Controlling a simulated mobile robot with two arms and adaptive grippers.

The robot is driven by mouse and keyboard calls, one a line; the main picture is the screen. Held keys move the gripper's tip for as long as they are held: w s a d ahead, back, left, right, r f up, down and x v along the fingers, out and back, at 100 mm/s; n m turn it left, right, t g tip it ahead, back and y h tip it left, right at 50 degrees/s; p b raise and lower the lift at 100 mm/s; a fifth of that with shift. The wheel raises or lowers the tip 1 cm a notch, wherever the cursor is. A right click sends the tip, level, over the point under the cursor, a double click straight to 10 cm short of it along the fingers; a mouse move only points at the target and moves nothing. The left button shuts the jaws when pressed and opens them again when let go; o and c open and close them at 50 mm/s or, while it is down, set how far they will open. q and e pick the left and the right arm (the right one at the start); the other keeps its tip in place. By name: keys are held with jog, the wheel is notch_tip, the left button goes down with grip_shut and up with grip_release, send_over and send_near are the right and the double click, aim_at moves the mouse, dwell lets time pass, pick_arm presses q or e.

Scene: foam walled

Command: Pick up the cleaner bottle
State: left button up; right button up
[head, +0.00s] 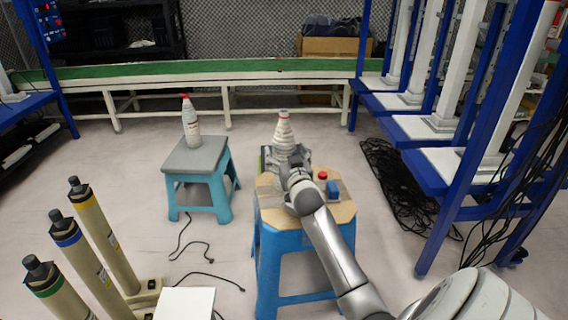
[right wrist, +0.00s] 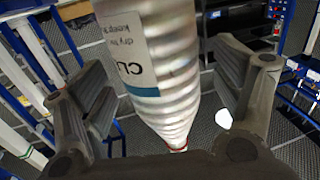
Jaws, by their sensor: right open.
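A whitish ribbed bottle (head: 283,130) with a narrow top stands upright over the wooden-topped blue stool (head: 266,212). My right gripper (head: 286,160) is at its lower part, which is partly hidden by the hand. In the right wrist view the bottle (right wrist: 165,75) lies between the open fingers, its label partly readable with large letters starting "CL". Gaps show between the bottle and both fingers. A second white bottle with a red top (head: 190,122) stands on the grey-topped stool (head: 207,157) to the left. My left gripper is not in view.
A small red and blue item (head: 331,187) sits on the wooden-topped stool beside my right arm. Black cables (head: 395,190) lie at the blue rack on the right. Yellowish posts (head: 100,235) stand at front left. Floor between the stools is mostly clear.

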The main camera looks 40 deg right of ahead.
jog(key=shift+x, duration=1.05)
jog(key=c, duration=1.3)
